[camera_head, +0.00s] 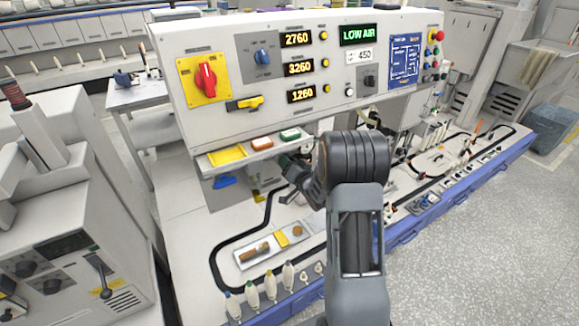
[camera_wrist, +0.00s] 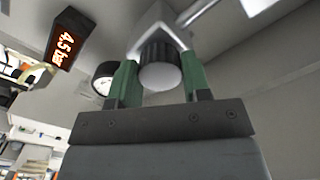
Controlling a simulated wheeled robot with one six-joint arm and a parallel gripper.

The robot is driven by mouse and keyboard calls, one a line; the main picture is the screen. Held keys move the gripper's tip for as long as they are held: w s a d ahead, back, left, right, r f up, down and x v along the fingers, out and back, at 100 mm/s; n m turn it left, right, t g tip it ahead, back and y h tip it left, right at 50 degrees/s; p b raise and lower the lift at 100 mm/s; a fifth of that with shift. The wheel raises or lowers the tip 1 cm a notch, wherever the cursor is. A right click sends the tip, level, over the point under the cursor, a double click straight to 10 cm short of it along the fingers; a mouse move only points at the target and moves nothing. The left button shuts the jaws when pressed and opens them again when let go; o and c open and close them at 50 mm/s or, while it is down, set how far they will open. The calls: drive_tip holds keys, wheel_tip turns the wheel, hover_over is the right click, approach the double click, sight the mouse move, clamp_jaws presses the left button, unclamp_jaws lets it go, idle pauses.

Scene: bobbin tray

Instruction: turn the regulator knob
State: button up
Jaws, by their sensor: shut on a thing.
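The regulator knob (camera_wrist: 158,72) is black and ribbed with a grey round end face, in the upper middle of the wrist view. It sits under a pale metal regulator body (camera_wrist: 160,22). My gripper (camera_wrist: 158,78) has its two green fingers on either side of the knob, shut on it. A small round gauge (camera_wrist: 103,78) is just left of the left finger. A display (camera_wrist: 66,38) at upper left reads about 4.5 bar in orange. In the head view the knob cannot be made out, and the panel and my arm hide that area.
In the head view a grey control panel (camera_head: 220,62) stands above the bench, with a red rotary switch (camera_head: 206,76) and a green LOW AIR sign (camera_head: 358,34). Below it is a bobbin tray (camera_head: 262,256); several bobbins stand along the front edge.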

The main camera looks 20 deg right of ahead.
drive_tip(key=shift+r+m, duration=0.1)
drive_tip(key=shift+m, duration=6.5)
drive_tip(key=o, duration=0.9)
drive_tip(key=s, duration=0.4)
drive_tip(key=s+d, duration=0.1)
drive_tip(key=s, duration=0.8)
drive_tip(key=shift+s+d+b, duration=0.3)
drive_tip(key=shift+s+b, duration=0.05)
